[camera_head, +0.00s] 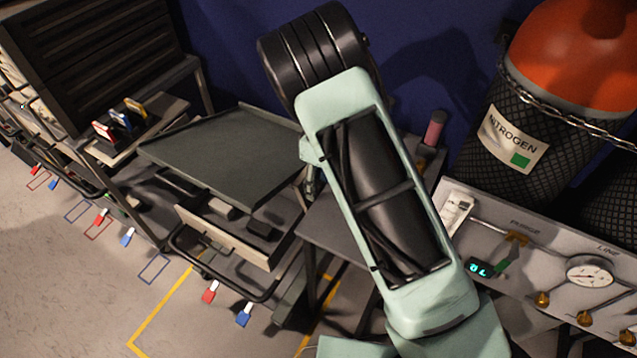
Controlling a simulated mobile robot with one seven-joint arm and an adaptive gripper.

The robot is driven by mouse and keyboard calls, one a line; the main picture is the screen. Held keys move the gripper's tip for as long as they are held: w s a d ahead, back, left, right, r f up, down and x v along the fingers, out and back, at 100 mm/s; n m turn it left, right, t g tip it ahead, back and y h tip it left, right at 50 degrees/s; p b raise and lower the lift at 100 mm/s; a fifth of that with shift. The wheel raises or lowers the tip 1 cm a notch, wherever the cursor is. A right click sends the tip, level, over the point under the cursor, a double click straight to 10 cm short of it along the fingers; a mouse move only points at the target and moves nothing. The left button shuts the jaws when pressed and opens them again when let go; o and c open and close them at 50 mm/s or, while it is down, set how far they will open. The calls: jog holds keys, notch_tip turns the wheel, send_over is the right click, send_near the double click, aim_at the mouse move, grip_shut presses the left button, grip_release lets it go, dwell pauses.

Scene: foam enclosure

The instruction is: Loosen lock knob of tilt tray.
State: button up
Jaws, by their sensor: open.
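The tilt tray (215,150) is a dark grey-green flat plate with a raised rim, left of the middle. It sits tilted above a cart frame. Its right corner comes close to my arm. I cannot make out its lock knob. My pale green arm with black joints crosses the middle of the view and hides what is behind it. A small piece of pale green and grey hardware (311,180) shows between the tray's right edge and my arm; I cannot tell what it is. My gripper's fingers do not show.
An open drawer (225,238) holding small blocks is under the tray. A dark slatted cabinet (95,50) stands at the back left. A nitrogen cylinder (515,130) and a gauge panel (550,255) are on the right. A pink cylinder (434,129) stands behind my arm.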

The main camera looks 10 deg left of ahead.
jog(key=shift+f, duration=0.2)
jog(key=shift+c, duration=0.2)
jog(key=c, duration=1.1)
